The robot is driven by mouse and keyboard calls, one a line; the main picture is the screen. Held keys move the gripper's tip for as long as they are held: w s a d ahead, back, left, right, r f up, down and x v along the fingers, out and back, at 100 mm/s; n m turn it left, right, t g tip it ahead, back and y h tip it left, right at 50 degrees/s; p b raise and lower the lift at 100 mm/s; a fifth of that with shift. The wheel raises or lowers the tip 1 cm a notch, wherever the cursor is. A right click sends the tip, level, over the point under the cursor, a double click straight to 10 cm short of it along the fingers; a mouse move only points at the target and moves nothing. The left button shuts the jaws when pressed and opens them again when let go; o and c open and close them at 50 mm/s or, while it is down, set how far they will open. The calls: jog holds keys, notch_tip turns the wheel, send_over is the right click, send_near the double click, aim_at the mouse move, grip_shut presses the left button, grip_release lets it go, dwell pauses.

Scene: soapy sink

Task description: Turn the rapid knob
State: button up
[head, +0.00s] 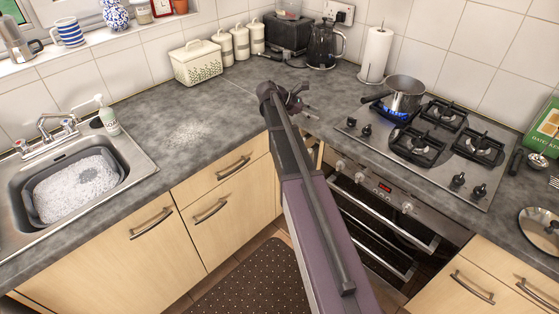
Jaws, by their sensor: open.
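The hob (425,175) has two black knobs at its left front, a far-left knob (352,122) and one beside it (366,131). Two more black knobs, the left one (458,180) and the right one (480,191), sit at its right front. I cannot read any label saying which is the rapid knob. My gripper (311,112) is open and looks empty. It shows above the counter, to the left of the left knob pair and apart from it. My arm hides part of the cabinets and oven edge below.
A saucepan (405,95) stands over a lit blue flame (398,113) at the hob's back left. The oven front (385,235) has its own knobs. A paper towel roll (376,54) and black kettle (324,45) stand behind. The left counter (190,110) is mostly clear.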

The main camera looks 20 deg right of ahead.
jog(key=s+a+f+m+t+y, duration=0.1)
jog(key=s+a+f+m+y, duration=0.2)
jog(key=a, duration=0.6)
jog(key=s+a+f+m+t+y+p, duration=0.1)
jog(key=s+a+f+m+y, duration=0.3)
jog(key=s+a, duration=0.4)
jog(key=shift+s+a+t, duration=0.25)
jog(key=shift+a+t, duration=0.15)
jog(key=shift+t, duration=0.4)
jog(key=s+a+f+m+t+y, duration=0.1)
jog(key=s+a+m+y, duration=0.3)
jog(key=s+a, duration=0.4)
jog(key=a+m, duration=0.1)
jog(key=a, duration=0.2)
jog(key=shift+s+a+f, duration=0.25)
jog(key=shift+f, duration=0.1)
